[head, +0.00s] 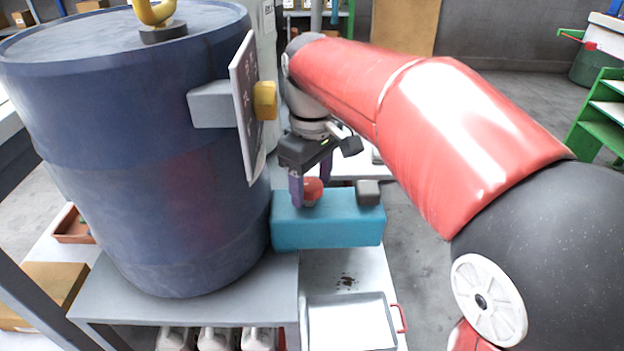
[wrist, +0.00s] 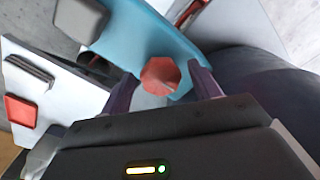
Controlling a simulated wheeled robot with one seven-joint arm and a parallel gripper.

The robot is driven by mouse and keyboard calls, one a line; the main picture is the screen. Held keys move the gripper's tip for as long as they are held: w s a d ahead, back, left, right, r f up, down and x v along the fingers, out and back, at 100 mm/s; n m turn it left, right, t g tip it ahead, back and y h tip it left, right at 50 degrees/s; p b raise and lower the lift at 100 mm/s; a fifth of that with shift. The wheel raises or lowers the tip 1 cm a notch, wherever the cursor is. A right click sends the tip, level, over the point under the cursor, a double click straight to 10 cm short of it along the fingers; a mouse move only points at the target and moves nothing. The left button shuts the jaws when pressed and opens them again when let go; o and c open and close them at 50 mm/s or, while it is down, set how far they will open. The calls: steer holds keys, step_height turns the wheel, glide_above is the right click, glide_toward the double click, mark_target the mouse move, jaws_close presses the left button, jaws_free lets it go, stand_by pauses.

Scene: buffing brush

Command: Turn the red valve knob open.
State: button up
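The red valve knob (head: 313,190) sits on top of a teal box (head: 325,232), beside a grey block (head: 368,192). In the wrist view the knob (wrist: 160,75) is a red octagon between the two purple fingers of my gripper (wrist: 165,88). The fingers stand apart, with a gap visible on each side of the knob. In the head view my gripper (head: 310,185) points down at the knob, one finger on its left and the other behind it. Whether a finger touches the knob is hard to tell. The grey block also shows in the wrist view (wrist: 80,18).
A large blue drum (head: 150,150) stands close on the left, with a white panel (head: 243,105) and a yellow knob (head: 265,100) on its side. A metal tray (head: 350,322) with a red handle lies in front of the teal box. Green shelving (head: 600,115) stands at the right.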

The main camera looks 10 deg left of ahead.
steer(key=c, duration=0.9)
steer(key=shift+o, duration=0.2)
steer(key=shift+r+n+p, duration=0.1)
steer(key=shift+n+p, duration=0.2)
steer(key=n+p, duration=0.2)
steer(key=n, duration=0.1)
steer(key=shift+w+r+n+p, duration=0.1)
steer(key=shift+n+p, duration=0.2)
steer(key=shift+n, duration=0.1)
steer(key=n+p, duration=0.2)
steer(key=n, duration=0.2)
steer(key=shift+w+n+p, duration=0.1)
steer(key=shift+n+p, duration=0.2)
steer(key=n+p, duration=0.2)
steer(key=n, duration=0.2)
steer(key=shift+w, duration=0.1)
steer(key=shift+a+n+p, duration=0.15)
steer(key=shift+n+p, duration=1.2)
steer(key=shift+n, duration=1.05)
steer(key=shift+f, duration=0.2)
